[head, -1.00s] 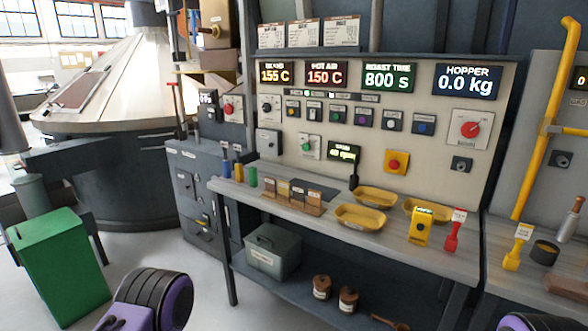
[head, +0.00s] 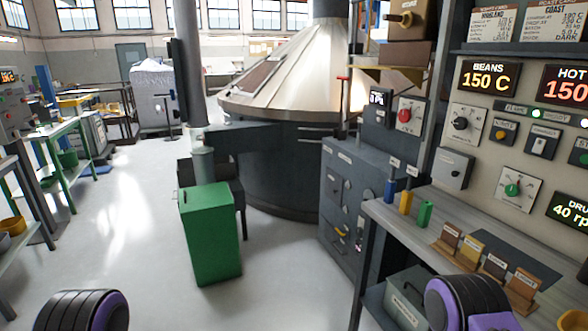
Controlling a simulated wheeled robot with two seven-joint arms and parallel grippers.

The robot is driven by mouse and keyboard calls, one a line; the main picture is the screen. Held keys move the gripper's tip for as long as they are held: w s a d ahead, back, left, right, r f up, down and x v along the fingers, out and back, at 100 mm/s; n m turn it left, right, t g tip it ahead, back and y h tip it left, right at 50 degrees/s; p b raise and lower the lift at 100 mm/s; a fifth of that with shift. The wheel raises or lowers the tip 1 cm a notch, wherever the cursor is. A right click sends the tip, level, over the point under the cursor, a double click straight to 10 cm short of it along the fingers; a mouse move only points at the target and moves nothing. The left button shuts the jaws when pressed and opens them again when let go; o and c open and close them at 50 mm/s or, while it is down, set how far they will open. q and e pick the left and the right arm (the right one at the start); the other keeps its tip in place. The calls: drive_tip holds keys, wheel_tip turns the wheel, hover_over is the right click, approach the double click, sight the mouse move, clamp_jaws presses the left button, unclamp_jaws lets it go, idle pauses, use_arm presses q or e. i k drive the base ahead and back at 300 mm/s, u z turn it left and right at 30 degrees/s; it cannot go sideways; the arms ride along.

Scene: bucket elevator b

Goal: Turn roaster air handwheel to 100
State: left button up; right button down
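I cannot pick out the roaster air handwheel for certain. Only purple and black links of my two arms show at the bottom edge. Both grippers are out of view.
A green bin (head: 210,235) stands on the floor ahead. The workbench (head: 400,215) with several coloured bottles and sample cards is at right, beside a grey cabinet (head: 345,200). Open floor (head: 120,230) lies to the left. Green-framed tables (head: 50,135) stand far left.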

sight(404, 115)
drive_tip(key=u, duration=0.25)
drive_tip(key=i, duration=2.45)
drive_tip(key=z, duration=1.5)
drive_tip(key=i, duration=0.85)
drive_tip(key=z, duration=1.05)
